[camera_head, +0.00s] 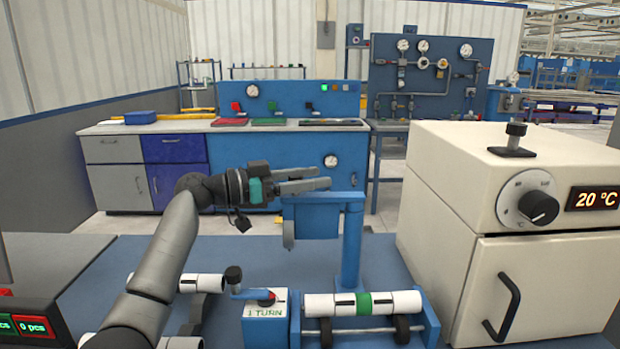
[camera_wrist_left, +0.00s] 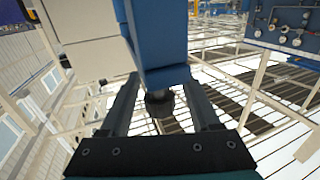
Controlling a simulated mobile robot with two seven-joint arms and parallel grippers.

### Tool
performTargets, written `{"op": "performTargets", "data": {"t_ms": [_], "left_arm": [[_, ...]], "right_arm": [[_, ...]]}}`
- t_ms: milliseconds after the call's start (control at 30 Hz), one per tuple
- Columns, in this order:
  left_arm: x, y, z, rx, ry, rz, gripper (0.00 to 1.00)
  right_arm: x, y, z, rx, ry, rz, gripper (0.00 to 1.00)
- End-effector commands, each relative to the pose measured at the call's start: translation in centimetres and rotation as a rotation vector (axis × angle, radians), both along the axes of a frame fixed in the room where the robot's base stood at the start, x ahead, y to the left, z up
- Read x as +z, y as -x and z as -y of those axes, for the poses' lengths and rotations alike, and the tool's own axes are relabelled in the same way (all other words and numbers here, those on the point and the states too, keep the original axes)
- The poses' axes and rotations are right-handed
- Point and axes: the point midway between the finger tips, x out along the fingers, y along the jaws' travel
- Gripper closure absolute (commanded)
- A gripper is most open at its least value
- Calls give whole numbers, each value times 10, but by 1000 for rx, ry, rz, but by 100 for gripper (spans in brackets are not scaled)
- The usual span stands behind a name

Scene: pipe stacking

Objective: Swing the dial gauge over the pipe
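The dial gauge's swing arm is a blue bar (camera_head: 322,200) with a blue plate under it, on a blue post (camera_head: 351,250). A grey disc (camera_head: 288,232), seen nearly edge-on, hangs at its left end; no dial face shows. The white pipe (camera_head: 330,304) with a green band lies on rollers below and in front. My left gripper (camera_head: 322,177) is open just above the bar, its fingers pointing right. In the left wrist view a blue part (camera_wrist_left: 150,35) and a dark knob (camera_wrist_left: 160,102) show between the parted fingers; I cannot tell whether they touch. My right gripper is out of view.
A crank box marked "1 TURN" (camera_head: 266,312) stands left of the roller stand (camera_head: 432,318). More white pipe (camera_head: 200,283) lies behind my left arm. A cream oven (camera_head: 540,270) reading 20 °C stands close on the right. The blue table (camera_head: 240,255) is bare behind the crank.

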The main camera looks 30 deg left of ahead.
Motion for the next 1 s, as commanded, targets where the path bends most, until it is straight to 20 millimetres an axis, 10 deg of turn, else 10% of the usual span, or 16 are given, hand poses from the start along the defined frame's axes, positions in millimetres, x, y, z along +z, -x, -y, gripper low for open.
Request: {"op": "performTargets", "data": {"t_ms": [533,1000], "left_arm": [[0,0,0,0,0,0,99],[0,0,0,0,-1,-1,100]], "right_arm": [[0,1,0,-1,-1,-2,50],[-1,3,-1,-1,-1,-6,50]]}}
